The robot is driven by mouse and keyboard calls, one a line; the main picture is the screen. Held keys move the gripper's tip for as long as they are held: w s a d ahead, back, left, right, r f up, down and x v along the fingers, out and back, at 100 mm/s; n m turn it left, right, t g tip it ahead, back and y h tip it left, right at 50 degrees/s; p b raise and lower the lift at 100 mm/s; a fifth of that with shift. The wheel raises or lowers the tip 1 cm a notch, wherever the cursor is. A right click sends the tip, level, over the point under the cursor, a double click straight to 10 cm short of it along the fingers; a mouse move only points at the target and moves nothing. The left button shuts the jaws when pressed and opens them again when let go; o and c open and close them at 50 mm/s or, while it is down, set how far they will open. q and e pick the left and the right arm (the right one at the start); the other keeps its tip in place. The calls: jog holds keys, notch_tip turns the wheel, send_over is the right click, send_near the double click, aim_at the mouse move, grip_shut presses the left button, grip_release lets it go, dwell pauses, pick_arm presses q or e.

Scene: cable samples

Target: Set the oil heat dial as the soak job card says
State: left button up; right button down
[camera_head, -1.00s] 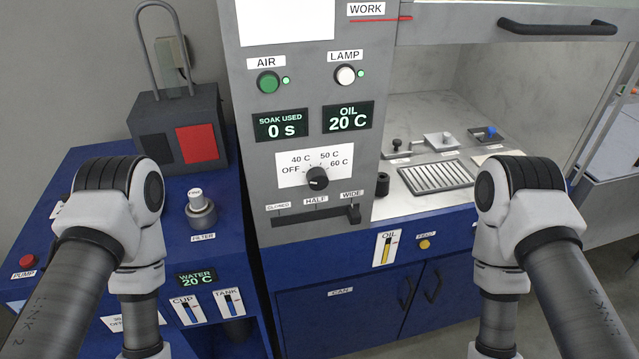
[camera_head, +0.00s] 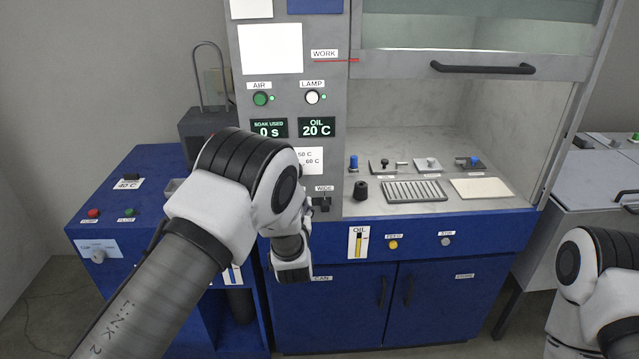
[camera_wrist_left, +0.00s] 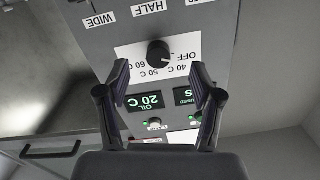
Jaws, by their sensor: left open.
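The oil heat dial (camera_wrist_left: 158,53) is a black round knob on a white plate, upside down in the left wrist view. The plate reads OFF, 40 C, 50 C and 60 C; I cannot tell the pointer's setting. My left gripper (camera_wrist_left: 160,74) is open and empty, its fingers apart in front of the dial, not visibly touching it. In the head view my left arm hides the dial and most of its plate (camera_head: 313,161). The oil display (camera_head: 317,127) reads 20 C. A white sheet (camera_head: 270,49) hangs above, with no readable writing. My right gripper is out of view.
The AIR knob (camera_head: 260,98) and LAMP knob (camera_head: 312,97) sit above the displays. The WIDE slider handle (camera_head: 321,204) is below the dial plate. The hood bench right of the panel holds a slotted tray (camera_head: 413,191) and several small fixtures.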

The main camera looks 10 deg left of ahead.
pick_arm(q)
jog(key=w+a+r+p, duration=0.2)
jog(key=w, duration=0.7)
jog(key=shift+r+t+p, duration=0.2)
jog(key=shift+t+p, duration=0.1)
jog(key=shift+r, duration=0.1)
jog(key=c, duration=1.1)
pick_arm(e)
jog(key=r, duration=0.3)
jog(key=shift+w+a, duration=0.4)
